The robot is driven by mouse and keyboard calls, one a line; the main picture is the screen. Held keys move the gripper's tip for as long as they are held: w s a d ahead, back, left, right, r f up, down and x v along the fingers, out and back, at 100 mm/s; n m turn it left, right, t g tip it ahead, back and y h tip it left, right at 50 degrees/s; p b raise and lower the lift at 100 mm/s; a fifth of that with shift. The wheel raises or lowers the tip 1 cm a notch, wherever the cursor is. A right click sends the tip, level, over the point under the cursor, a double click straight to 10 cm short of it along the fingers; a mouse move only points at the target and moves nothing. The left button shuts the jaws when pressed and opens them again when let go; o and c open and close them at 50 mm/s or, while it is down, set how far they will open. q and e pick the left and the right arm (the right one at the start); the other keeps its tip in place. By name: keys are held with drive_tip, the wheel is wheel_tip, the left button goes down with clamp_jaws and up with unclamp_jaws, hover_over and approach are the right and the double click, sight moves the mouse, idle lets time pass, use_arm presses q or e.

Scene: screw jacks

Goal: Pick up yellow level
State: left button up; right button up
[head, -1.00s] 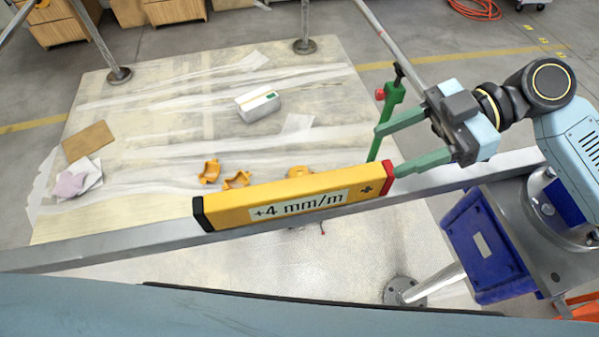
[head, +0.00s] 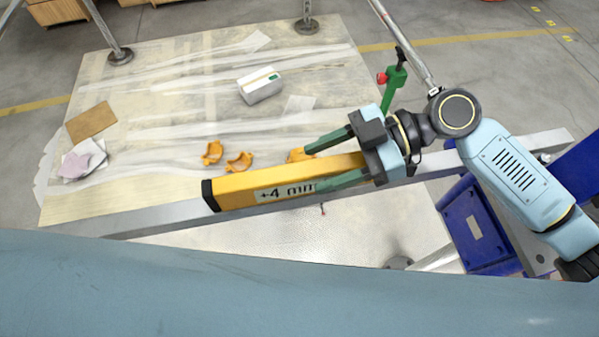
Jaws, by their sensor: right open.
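The yellow level (head: 238,191) lies along the grey metal beam in the head view, with a black left end and a label reading "+4 m...". Its right end is hidden behind my right gripper. My right gripper (head: 312,168) is open, its green fingers on either side of the level's right half, one along the far side and one along the near side. I cannot tell whether the fingers touch it. My left gripper is not in view.
The grey beam (head: 140,218) runs across the view. A green clamp (head: 394,82) stands behind my right gripper. Orange pieces (head: 238,162), a white box (head: 260,85) and a brown sheet (head: 90,123) lie on the floor board.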

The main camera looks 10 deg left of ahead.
clamp_jaws()
drive_tip(key=shift+w+r, duration=0.1)
drive_tip(key=shift+r, duration=0.05)
